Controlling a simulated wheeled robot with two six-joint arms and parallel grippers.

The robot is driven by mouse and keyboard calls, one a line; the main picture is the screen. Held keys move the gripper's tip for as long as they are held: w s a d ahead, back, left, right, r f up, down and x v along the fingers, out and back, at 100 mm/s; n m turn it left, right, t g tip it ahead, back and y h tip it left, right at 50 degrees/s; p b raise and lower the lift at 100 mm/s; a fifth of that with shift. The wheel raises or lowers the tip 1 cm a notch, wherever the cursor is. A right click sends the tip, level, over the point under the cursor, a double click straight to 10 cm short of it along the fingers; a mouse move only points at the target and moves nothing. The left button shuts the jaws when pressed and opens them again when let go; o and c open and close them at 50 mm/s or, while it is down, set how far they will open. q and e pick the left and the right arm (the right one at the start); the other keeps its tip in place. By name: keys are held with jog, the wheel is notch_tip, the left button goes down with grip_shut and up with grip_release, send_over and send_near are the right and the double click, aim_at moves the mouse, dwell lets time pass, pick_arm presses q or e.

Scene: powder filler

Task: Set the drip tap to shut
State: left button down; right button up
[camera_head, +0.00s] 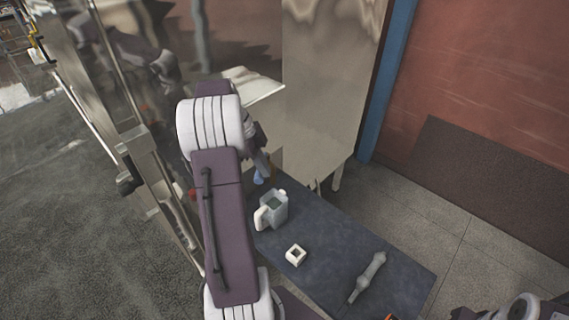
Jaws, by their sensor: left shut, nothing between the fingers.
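I cannot make out the drip tap for certain; my left arm covers part of the machine. My left gripper (263,165) is beyond the arm, by the machine's lower front, and is shut with nothing seen in it. A small blue piece (258,178) and a small orange piece show right at its fingertips; I cannot tell whether it touches them. My right gripper is not clearly in view; only part of my right arm shows at the bottom right corner.
A dark table (335,245) holds a pale jug (271,209) just below the left gripper, a small white square block (296,255) with a hole, and a grey elongated part (368,277). A shiny metal cabinet (330,80) stands behind.

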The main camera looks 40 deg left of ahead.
pick_arm(q)
jog(key=shift+s+a+m+g+p, duration=0.25)
jog(key=shift+s+a+m+p, duration=0.1)
jog(key=shift+a+m, duration=0.35)
jog(key=shift+s+a+m+g+p, duration=0.25)
jog(key=shift+s+a+m, duration=0.15)
jog(key=shift+m, duration=0.4)
jog(key=shift+w, duration=0.1)
